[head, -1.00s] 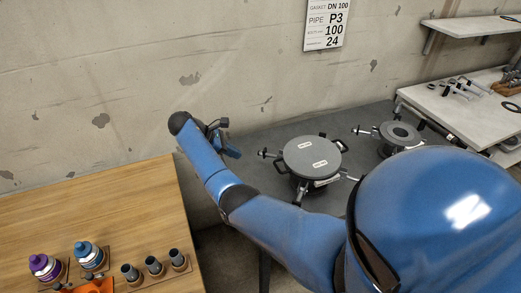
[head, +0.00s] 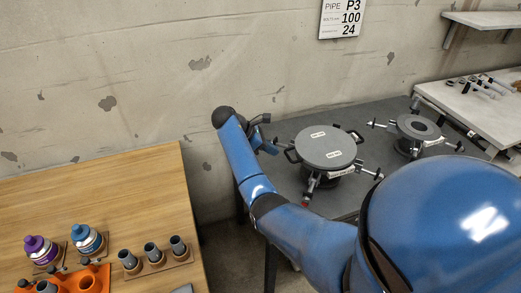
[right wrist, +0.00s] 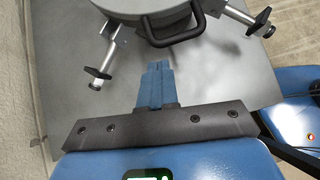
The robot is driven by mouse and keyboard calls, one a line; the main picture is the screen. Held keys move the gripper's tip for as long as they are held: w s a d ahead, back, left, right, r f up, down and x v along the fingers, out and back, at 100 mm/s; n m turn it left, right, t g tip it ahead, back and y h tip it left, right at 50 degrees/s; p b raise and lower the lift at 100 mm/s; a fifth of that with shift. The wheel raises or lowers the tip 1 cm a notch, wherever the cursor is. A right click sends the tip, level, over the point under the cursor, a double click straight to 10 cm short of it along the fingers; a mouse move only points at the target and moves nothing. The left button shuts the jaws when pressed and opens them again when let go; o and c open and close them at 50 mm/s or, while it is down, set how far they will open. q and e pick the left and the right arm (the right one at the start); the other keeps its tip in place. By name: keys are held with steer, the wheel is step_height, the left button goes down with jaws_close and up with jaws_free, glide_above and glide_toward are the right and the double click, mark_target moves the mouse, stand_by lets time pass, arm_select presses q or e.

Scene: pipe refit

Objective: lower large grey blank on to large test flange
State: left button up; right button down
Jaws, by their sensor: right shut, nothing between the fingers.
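The large grey blank (head: 325,147) is a flat round disc with two white labels on top and dark handles at its rim. It lies level over the large test flange (head: 320,172), which is mostly hidden under it; I cannot tell if they touch all round. My right gripper (head: 272,146) is at the blank's left, close to a handle but apart from it. In the right wrist view the blue fingers (right wrist: 157,80) are shut and empty, pointing at the handle (right wrist: 180,32) under the blank's rim. My left gripper is out of view.
Arms with bolts (right wrist: 102,70) stick out around the flange. A smaller flange (head: 418,127) stands to the right, before a white bench (head: 475,110) with tools. A wooden table (head: 110,200) with bottles is at left. The concrete wall is behind.

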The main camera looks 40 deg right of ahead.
mark_target(286, 150)
steer(key=shift+s+d, duration=0.45)
steer(key=shift+d, duration=0.3)
steer(key=p, duration=0.1)
steer(key=d+p, duration=0.1)
steer(key=p, duration=0.1)
steer(key=shift+s+d+r, duration=0.2)
steer(key=shift+s+r, duration=0.05)
steer(key=shift+s, duration=0.1)
steer(key=shift+s+d+f+p, duration=0.1)
steer(key=shift+d+f+p, duration=0.1)
steer(key=shift+p, duration=0.15)
